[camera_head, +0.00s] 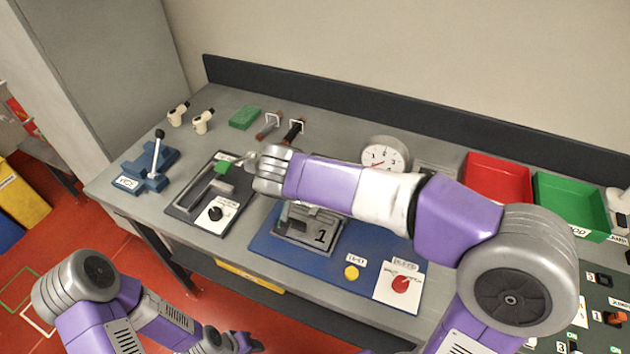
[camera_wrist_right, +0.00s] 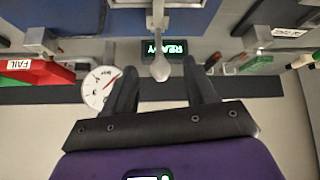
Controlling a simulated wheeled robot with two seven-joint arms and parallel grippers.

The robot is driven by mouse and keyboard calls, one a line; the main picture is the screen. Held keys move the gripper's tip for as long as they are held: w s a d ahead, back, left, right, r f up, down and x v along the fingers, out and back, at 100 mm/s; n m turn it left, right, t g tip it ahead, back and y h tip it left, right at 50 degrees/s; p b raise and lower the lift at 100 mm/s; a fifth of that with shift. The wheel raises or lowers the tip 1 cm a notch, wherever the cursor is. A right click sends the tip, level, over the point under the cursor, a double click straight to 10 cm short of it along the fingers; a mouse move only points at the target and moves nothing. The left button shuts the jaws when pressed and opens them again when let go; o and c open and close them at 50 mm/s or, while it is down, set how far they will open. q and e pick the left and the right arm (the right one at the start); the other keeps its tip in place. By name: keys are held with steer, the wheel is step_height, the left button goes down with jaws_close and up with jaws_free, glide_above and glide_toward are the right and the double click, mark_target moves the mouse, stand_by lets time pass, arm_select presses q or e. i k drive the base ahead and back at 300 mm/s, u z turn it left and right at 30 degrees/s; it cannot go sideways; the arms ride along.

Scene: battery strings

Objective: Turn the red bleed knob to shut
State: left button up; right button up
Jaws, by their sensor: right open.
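The red bleed knob (camera_head: 400,285) sits on a white labelled plate (camera_head: 385,297) at the front right of the blue panel. My right gripper (camera_head: 246,160) is far to its left and back, over the black panel with the green block. In the right wrist view my right gripper (camera_wrist_right: 163,78) is open. A grey rounded handle (camera_wrist_right: 160,68) appears between its two dark fingers, and I cannot tell whether they touch it. My left gripper (camera_head: 238,343) is low at the bottom edge, in front of the bench, and its jaws are unclear. The red knob is not visible in the right wrist view.
My right arm crosses above the blue panel (camera_head: 268,245) and hides part of the fixture marked 1 (camera_head: 318,237). A yellow button (camera_head: 351,272) is left of the knob. A dial gauge (camera_head: 385,154), red bin (camera_head: 497,180) and green bin (camera_head: 570,203) stand behind.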

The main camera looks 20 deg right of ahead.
mark_target(400, 285)
steer(key=k, duration=1)
